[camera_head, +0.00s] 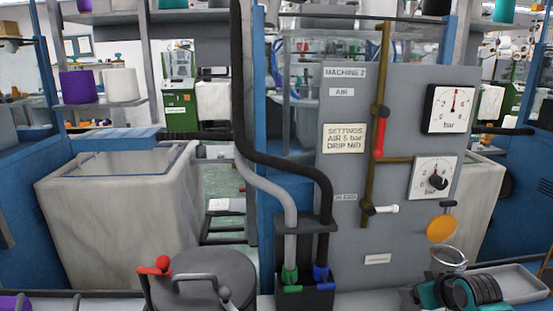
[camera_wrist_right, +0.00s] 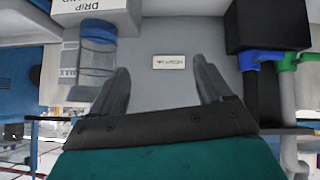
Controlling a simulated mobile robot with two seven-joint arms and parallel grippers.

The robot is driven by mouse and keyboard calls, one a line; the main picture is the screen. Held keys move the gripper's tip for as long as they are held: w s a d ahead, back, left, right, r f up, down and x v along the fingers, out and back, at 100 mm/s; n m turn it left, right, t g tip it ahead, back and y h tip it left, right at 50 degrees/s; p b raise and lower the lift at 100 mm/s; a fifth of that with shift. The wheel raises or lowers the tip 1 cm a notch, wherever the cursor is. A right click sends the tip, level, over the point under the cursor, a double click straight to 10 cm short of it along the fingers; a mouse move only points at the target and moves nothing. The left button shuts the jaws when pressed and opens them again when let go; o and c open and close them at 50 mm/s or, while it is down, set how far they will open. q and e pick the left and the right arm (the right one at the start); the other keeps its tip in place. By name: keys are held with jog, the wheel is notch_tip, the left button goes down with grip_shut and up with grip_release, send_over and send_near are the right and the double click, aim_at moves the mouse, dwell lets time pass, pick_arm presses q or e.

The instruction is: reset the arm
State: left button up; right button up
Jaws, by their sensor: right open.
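No part in view is labelled as the arm. On the grey MACHINE 2 panel (camera_head: 335,110), a red-handled lever (camera_head: 379,138) hangs down along a brass pipe. A white-handled lever (camera_head: 385,209) points right at the pipe's lower end. A red-knobbed part (camera_head: 155,266) stands beside a round grey lid (camera_head: 208,275) at the lower left. My right gripper (camera_wrist_right: 165,82) is open in the right wrist view, with nothing between its fingers. A small label plate (camera_wrist_right: 168,62) lies beyond them. My left gripper is not in view.
Two gauges (camera_head: 449,108) sit at the panel's right. A black and a grey hose run down to a blue connector (camera_head: 321,274) and a green connector (camera_head: 290,276) in a dark holder. A grey tray (camera_head: 520,283) lies at lower right. Large pale bins (camera_head: 120,220) stand behind.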

jog(key=s+a+f+y, duration=0.1)
jog(key=s+a+f, duration=0.95)
jog(key=s, duration=0.35)
jog(key=s+a+t+y, duration=0.1)
jog(key=s+a, duration=0.5)
jog(key=s, duration=0.6)
jog(key=shift+s+f+t, duration=0.2)
jog(key=shift+f+t, duration=0.1)
jog(key=shift+f, duration=0.05)
jog(key=shift+c, duration=0.2)
